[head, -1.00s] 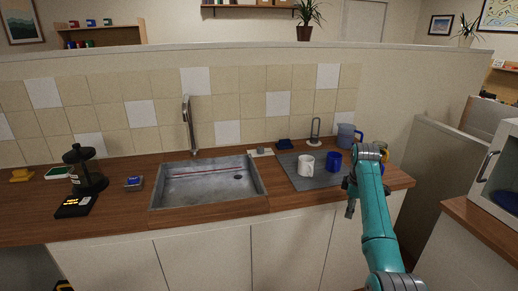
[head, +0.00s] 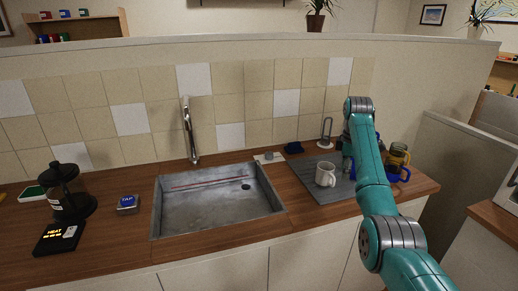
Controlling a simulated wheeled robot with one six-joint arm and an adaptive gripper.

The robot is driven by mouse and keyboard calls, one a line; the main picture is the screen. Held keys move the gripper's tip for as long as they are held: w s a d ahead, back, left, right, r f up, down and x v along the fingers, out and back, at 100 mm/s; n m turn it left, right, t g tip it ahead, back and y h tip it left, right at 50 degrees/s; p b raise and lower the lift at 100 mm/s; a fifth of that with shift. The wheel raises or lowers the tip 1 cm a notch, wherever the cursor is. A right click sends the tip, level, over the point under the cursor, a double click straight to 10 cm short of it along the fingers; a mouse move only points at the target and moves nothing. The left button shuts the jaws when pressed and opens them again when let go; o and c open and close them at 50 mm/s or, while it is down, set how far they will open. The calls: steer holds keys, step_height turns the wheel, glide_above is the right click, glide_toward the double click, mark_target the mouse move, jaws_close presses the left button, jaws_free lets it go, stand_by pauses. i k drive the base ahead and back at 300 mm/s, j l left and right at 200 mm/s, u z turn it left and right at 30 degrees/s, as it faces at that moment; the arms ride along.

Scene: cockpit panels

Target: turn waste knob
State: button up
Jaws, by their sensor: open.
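A small grey knob (head: 268,156) on a pale plate sits on the wooden counter, just right of the sink's back corner; it looks like the waste knob. The grey metal sink (head: 205,213) has a dark round drain hole (head: 245,187) near its right back. My gripper (head: 347,153) is open over the right part of the counter, by the drying mat. It is to the right of the knob and apart from it. The teal arm hides part of it, and its fingertips are hard to make out.
A white mug (head: 325,174) stands on the grey mat (head: 315,196); coloured mugs (head: 397,160) stand behind my arm. A tall faucet (head: 189,130) rises behind the sink. A dark blue item (head: 293,148) and a looped stand (head: 325,132) are near the knob. The counter before the knob looks clear.

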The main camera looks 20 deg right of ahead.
mark_target(269, 156)
steer(key=i+j, duration=0.4)
steer(key=i, duration=0.2)
steer(key=i+j, duration=0.4)
steer(key=i, duration=0.15)
